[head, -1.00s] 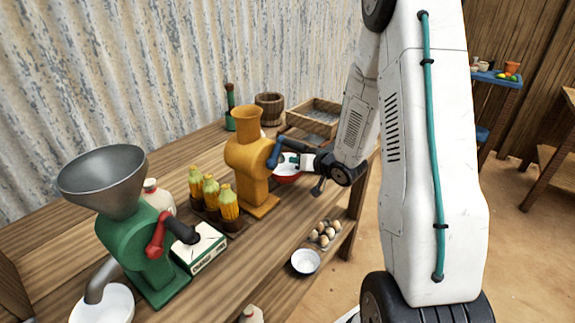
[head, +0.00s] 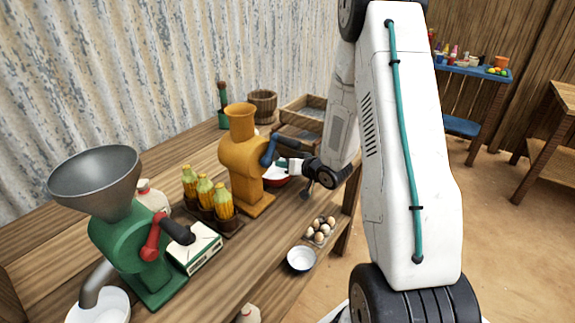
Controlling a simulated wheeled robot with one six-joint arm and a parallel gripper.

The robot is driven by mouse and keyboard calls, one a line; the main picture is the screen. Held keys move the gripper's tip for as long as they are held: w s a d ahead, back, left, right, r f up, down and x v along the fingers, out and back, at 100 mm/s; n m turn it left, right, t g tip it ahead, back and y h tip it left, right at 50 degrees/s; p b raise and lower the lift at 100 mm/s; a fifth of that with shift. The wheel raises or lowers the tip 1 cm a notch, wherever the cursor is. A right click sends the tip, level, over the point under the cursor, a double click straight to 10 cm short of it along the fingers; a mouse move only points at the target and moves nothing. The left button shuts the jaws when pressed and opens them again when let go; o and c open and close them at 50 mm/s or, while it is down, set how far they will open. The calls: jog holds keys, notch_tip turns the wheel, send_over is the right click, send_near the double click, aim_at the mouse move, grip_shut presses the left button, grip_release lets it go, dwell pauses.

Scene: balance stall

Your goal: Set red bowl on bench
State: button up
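The red bowl (head: 279,182) has a white inside and sits on the wooden bench (head: 250,247), or just above it; I cannot tell which. It is behind and right of the orange hand mill (head: 240,158), which hides part of it. My gripper (head: 285,164) is at the bowl's rim, beside the mill's blue crank. My gripper's fingers are small and partly hidden, so I cannot tell whether they are shut on the bowl.
A green mill (head: 128,240) with a grey funnel stands at the left. Corn bottles (head: 205,195), a white-green box (head: 195,248) and a wooden bucket (head: 262,106) are on the bench. Eggs (head: 320,230) and a white bowl (head: 301,259) sit lower in front. A blue shelf (head: 470,71) stands far right.

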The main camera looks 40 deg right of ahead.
jog(key=v, duration=1.2)
